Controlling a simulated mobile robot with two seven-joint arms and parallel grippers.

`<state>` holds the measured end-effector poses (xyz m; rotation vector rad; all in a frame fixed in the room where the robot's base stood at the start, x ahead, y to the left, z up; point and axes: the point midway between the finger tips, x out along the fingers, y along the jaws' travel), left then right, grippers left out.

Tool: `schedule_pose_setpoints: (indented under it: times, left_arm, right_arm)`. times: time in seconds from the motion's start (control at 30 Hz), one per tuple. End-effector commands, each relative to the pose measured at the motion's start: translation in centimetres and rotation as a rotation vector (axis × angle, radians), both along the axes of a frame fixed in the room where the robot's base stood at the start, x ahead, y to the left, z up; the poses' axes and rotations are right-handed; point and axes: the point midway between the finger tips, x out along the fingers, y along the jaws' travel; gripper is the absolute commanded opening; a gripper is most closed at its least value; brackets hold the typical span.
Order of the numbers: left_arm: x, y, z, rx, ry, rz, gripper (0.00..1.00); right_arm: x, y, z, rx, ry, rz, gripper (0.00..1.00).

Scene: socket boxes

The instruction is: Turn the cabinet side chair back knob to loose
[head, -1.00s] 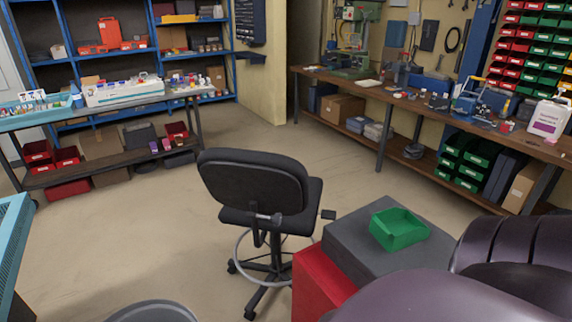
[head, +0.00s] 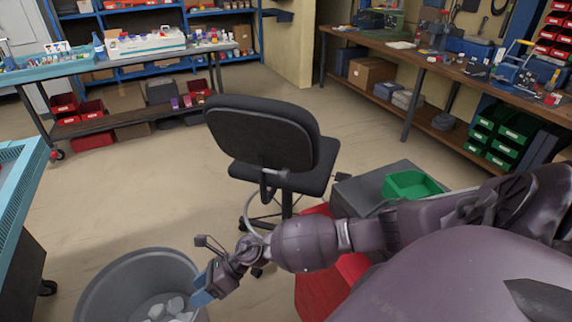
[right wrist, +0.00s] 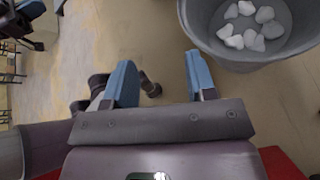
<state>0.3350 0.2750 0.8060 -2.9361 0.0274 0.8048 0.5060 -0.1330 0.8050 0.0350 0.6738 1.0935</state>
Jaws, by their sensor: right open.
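The black chair (head: 262,132) stands in the middle of the head view with the rear of its backrest toward me. A grey bracket (head: 268,184) joins the backrest to the seat; a knob there is too small to make out clearly. My right gripper (head: 203,288) is low in front of the chair, near the bin rim and apart from the backrest. In the right wrist view its blue fingers (right wrist: 160,75) are spread wide with nothing between them. My left gripper is not in view.
A grey bin (head: 105,288) with white crumpled pieces stands beside my right gripper. A red and grey cabinet (head: 345,275) with a green tray (head: 410,186) stands right of the chair. A teal-edged table (head: 20,195) is at left. Floor left of the chair is clear.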

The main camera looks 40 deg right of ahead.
Motion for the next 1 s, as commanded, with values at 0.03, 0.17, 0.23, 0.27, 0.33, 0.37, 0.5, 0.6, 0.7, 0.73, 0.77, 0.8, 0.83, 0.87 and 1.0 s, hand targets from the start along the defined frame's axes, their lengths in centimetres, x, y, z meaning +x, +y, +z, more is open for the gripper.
schedule_pose_setpoints:
  times: [0.03,0.17,0.23,0.27,0.33,0.37,0.5,0.6,0.7,0.73,0.77,0.8,0.83,0.87,1.0]
  left_arm:
    - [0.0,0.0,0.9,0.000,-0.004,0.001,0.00]
    - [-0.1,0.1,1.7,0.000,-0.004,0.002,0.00]
    - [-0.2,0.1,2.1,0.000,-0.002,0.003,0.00]
    - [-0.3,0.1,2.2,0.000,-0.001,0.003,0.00]
    - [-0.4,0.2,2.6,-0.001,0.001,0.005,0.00]
    - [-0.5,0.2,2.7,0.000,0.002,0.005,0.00]
    - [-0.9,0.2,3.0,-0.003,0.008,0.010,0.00]
    - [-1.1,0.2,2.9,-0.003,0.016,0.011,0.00]
    - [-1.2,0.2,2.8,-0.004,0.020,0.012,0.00]
    - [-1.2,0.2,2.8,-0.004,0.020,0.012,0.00]
    - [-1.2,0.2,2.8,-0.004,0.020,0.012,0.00]
    - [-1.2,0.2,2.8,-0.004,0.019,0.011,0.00]
    - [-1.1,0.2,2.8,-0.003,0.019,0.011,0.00]
    - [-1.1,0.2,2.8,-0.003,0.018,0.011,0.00]
    - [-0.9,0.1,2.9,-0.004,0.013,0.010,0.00]
  right_arm:
    - [1.4,-2.2,0.6,-0.129,-0.081,0.096,0.51]
    - [4.3,-8.9,1.0,-0.470,-0.243,0.360,0.51]
    - [6.3,-13.5,1.9,-0.657,-0.307,0.497,0.51]
    - [7.1,-15.6,2.6,-0.738,-0.327,0.555,0.51]
    - [9.1,-20.8,4.5,-0.922,-0.356,0.683,0.51]
    - [9.9,-23.0,5.5,-0.997,-0.361,0.735,0.51]
    - [12.6,-32.0,10.6,-1.283,-0.339,0.930,0.51]
    - [13.5,-35.9,13.3,-1.402,-0.306,1.012,0.51]
    - [13.9,-38.0,14.9,-1.466,-0.280,1.055,0.51]
    - [14.0,-38.4,15.2,-1.478,-0.275,1.063,0.51]
    - [14.0,-38.8,15.4,-1.486,-0.271,1.069,0.51]
    - [14.1,-39.1,15.5,-1.494,-0.266,1.076,0.51]
    - [14.1,-39.2,15.5,-1.497,-0.264,1.078,0.51]
    - [14.1,-39.3,15.4,-1.499,-0.263,1.081,0.51]
    - [14.4,-39.6,14.1,-1.497,-0.263,1.079,0.51]
